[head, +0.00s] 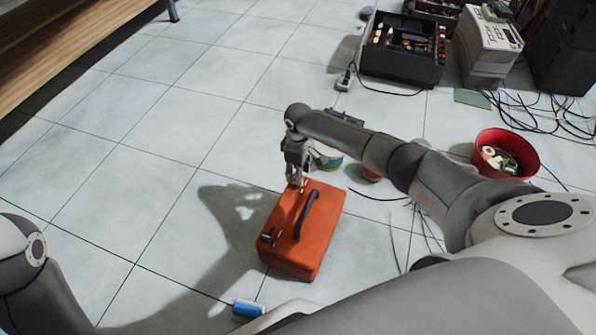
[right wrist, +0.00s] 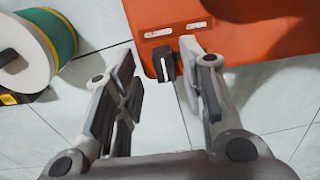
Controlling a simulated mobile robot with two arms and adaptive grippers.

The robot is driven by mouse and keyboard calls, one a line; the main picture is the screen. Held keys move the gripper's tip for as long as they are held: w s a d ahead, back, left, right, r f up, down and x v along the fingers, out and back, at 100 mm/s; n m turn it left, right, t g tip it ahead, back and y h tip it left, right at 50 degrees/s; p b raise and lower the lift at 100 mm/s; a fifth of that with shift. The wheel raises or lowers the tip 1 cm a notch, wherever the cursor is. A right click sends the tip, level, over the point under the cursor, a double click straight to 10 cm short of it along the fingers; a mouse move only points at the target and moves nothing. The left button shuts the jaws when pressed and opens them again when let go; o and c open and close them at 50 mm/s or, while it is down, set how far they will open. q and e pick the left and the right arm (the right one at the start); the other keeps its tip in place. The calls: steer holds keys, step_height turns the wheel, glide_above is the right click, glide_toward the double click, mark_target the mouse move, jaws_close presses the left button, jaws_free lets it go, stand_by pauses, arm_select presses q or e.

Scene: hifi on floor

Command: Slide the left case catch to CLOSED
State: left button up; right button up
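The orange case (head: 318,235) lies on the tiled floor with a dark handle (head: 306,212) on top. My right gripper (head: 298,184) is at its far end. In the right wrist view, a black catch (right wrist: 164,66) with a white line sits at the case edge, below the printed word CLOSED (right wrist: 158,33) and left of OPEN (right wrist: 196,24). My right gripper (right wrist: 160,85) is open; its right finger is close beside the catch, and contact cannot be told. Another dark catch (head: 268,237) shows near the case's near end. My left arm is at the lower left; its gripper is out of view.
A green-banded spool (right wrist: 45,45) stands beside the case's far end. A red bowl of small items (head: 507,152) and loose cables (head: 540,115) are at the right. A blue cylinder (head: 248,308) lies in front. Floor at left is clear.

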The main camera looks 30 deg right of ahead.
steer(key=shift+s+r, duration=0.1)
step_height(320, 180, up, 12)
stand_by(0.6)
stand_by(0.4)
